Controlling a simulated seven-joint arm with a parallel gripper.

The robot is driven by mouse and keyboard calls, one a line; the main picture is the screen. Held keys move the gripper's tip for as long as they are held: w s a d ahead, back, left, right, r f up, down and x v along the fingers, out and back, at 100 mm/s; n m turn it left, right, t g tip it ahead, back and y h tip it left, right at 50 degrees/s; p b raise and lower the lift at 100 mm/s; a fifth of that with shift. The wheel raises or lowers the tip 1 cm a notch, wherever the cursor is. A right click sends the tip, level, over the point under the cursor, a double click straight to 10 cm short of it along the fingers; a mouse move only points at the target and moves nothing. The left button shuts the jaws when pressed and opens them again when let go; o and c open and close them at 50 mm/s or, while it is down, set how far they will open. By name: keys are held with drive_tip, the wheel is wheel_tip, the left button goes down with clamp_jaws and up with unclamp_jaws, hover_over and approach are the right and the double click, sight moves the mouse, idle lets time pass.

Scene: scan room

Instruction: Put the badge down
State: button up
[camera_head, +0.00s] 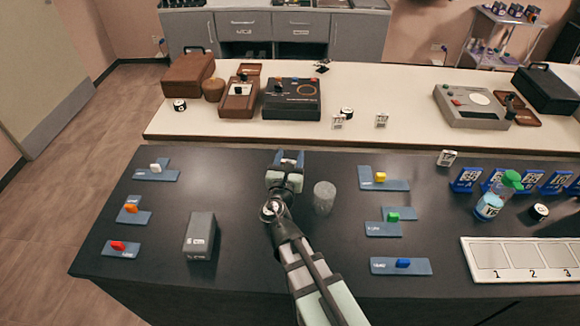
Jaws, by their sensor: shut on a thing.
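My gripper (288,158) is near the far edge of the dark table (330,265), left of the grey cylinder.
A grey cylinder (324,198) stands close right of my gripper. A grey box (200,236) is at front left. Blue plates with coloured blocks lie on both sides. A white numbered tray (522,275) is at right. The pale counter (400,90) beyond holds cases and devices.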

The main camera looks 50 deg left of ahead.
wheel_tip(320, 180, up, 5)
drive_tip(key=w+d+r+m+t+h, duration=0.1)
drive_tip(key=w+d+m+h, duration=0.2)
drive_tip(key=w, duration=0.9)
drive_tip(key=w+d+m+t+h, duration=0.1)
drive_tip(key=w+d+h, duration=0.1)
drive_tip(key=w+d, duration=0.65)
drive_tip(key=w+d+r+m+t+h, duration=0.1)
drive_tip(key=w+d+h, duration=0.15)
drive_tip(key=w, duration=1.15)
drive_tip(key=w+a+m+h, duration=0.2)
drive_tip(key=w+h, duration=0.1)
drive_tip(key=w, duration=1.1)
drive_tip(key=shift+m+t+h, duration=0.25)
drive_tip(key=shift+m+t, duration=0.05)
drive_tip(key=shift+t, duration=0.1)
wheel_tip(320, 180, down, 5)
drive_tip(key=shift+w+d+f, duration=0.1)
drive_tip(key=shift+f, duration=2.25)
drive_tip(key=shift+f, duration=0.15)
drive_tip(key=o, duration=1)
